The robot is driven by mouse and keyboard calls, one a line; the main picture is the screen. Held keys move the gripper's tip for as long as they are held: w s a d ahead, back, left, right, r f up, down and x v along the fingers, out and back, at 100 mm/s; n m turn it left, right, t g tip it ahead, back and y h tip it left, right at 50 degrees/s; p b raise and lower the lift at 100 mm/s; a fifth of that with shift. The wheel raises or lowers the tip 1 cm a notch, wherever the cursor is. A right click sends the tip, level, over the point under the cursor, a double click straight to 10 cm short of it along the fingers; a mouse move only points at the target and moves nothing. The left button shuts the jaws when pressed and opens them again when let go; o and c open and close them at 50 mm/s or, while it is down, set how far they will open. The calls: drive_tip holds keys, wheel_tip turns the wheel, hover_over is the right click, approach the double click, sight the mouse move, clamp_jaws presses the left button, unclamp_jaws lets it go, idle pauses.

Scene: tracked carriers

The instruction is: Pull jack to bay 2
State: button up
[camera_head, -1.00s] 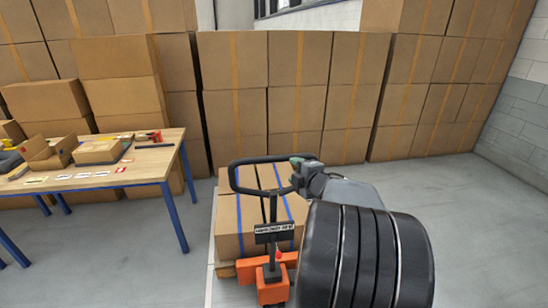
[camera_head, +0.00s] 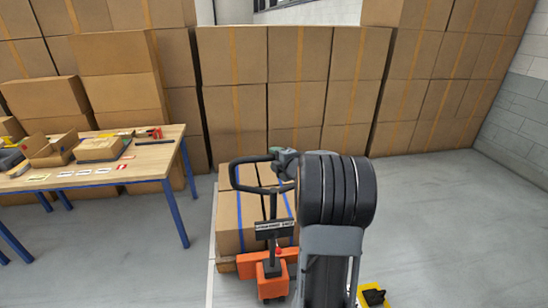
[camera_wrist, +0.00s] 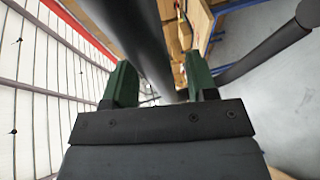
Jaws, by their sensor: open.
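The orange pallet jack (camera_head: 271,282) stands on the floor in the middle of the head view, under a load of brown boxes with blue straps (camera_head: 236,222). Its black loop handle (camera_head: 233,176) stands upright on the near side. My gripper (camera_head: 277,156) is at the upper right of the loop, partly hidden by my own arm. In the wrist view the green fingers of my gripper (camera_wrist: 158,72) are apart. A dark bar of the handle (camera_wrist: 150,45) runs between them, not clamped. Another dark bar (camera_wrist: 268,48) passes to the right.
A wooden table with blue legs (camera_head: 150,162) stands at left, with open boxes and tools on it. Stacked cartons (camera_head: 297,85) form a wall behind. A yellow and black thing (camera_head: 372,297) lies low at right. The grey floor at right (camera_head: 450,220) is clear.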

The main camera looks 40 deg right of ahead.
drive_tip(key=shift+w+f, duration=0.1)
drive_tip(key=shift+w, duration=0.35)
drive_tip(key=shift+c, duration=0.4)
clamp_jaws()
